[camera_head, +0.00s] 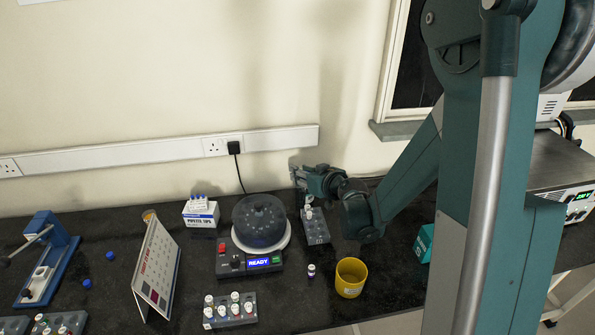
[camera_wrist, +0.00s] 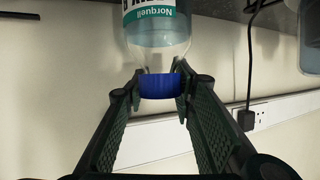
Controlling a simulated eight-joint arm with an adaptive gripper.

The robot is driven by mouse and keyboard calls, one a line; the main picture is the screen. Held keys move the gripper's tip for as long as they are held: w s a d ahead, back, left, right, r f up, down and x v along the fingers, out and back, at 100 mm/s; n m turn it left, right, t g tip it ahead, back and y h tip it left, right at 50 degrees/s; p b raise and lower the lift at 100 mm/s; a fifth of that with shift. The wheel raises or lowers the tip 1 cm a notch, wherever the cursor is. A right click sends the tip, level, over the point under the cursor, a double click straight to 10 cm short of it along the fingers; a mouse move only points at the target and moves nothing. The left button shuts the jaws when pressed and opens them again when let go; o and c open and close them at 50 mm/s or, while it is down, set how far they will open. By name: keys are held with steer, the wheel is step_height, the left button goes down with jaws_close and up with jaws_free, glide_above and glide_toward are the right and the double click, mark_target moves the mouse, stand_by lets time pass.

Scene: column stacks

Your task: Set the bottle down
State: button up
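The bottle (camera_wrist: 158,40) is clear with a green and white label and a blue cap (camera_wrist: 160,86). The wrist view is upside down against the room, so the bottle hangs upright, cap uppermost. My gripper (camera_wrist: 159,84) has its two fingertips against opposite sides of the cap and neck, shut on the bottle. In the head view my gripper (camera_head: 299,174) is near the wall, just beyond the bench centrifuge (camera_head: 260,222); I cannot make out the bottle clearly there. The bottle's base is outside the wrist view.
A grey vial rack (camera_head: 316,230) stands close below my gripper, right of the centrifuge. A yellow cup (camera_head: 350,278) and a lone vial (camera_head: 311,270) stand nearer.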

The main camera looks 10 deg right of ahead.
steer(key=v, duration=0.7)
steer(key=shift+s, duration=0.2)
stand_by(0.5)
steer(key=s+a+r+g+h, duration=0.1)
steer(key=s+r, duration=0.2)
steer(key=s, duration=0.3)
steer(key=s+r+m+g, duration=0.1)
steer(key=s+r, duration=0.1)
steer(key=s, duration=0.3)
steer(key=s+a+r+g+h, duration=0.1)
steer(key=s+r, duration=0.2)
steer(key=s, duration=0.3)
steer(key=s+d+m+g+h, duration=0.1)
steer(key=s+d, duration=0.1)
steer(key=s, duration=0.7)
steer(key=s+d+r+m+g+h, duration=0.1)
steer(key=s+d, duration=0.2)
steer(key=s, duration=0.7)
steer(key=shift+g+h, duration=0.3)
steer(key=shift+h, duration=0.1)
